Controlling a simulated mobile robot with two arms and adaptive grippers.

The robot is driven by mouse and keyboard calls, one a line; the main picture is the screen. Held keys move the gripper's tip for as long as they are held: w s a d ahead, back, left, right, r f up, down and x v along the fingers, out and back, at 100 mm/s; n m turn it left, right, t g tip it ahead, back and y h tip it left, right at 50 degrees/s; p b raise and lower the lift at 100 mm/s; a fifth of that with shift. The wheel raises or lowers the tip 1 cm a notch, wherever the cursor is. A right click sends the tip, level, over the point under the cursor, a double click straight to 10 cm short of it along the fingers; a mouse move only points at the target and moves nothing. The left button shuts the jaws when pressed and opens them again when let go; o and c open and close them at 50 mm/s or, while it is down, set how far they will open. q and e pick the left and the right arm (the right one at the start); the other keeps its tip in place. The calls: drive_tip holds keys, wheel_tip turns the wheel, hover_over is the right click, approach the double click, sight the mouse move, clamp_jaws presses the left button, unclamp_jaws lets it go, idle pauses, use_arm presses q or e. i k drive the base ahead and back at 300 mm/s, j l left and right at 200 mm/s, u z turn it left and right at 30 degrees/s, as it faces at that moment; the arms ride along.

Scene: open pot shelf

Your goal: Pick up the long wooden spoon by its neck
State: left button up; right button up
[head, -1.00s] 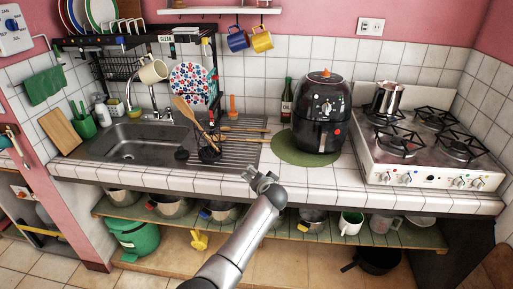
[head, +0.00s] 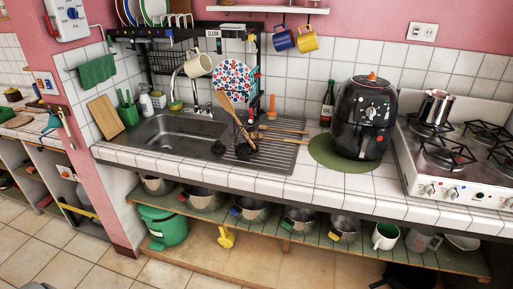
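A long wooden spoon (head: 231,111) leans tilted at the right end of the sink, its wide head up toward the left. Its lower end meets a cluster of dark utensils (head: 243,151), where its tip is hard to make out. Two more long wooden utensils lie on the ribbed drainboard, an upper one (head: 284,130) and a lower one (head: 272,138). Their far ends are too small to tell apart clearly. Neither of my grippers is in view.
A black air fryer (head: 362,115) stands on a green mat (head: 322,150) right of the drainboard. A patterned round plate (head: 231,77) and a dish rack (head: 172,62) are behind the sink (head: 170,138). The counter's front strip (head: 250,176) is clear.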

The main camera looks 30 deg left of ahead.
sight(261, 136)
drive_tip(key=i+u, duration=0.25)
drive_tip(key=u, duration=0.2)
drive_tip(key=i+l+u, duration=0.15)
drive_tip(key=u, duration=0.3)
drive_tip(key=i+l+u, duration=0.25)
drive_tip(key=u, duration=0.25)
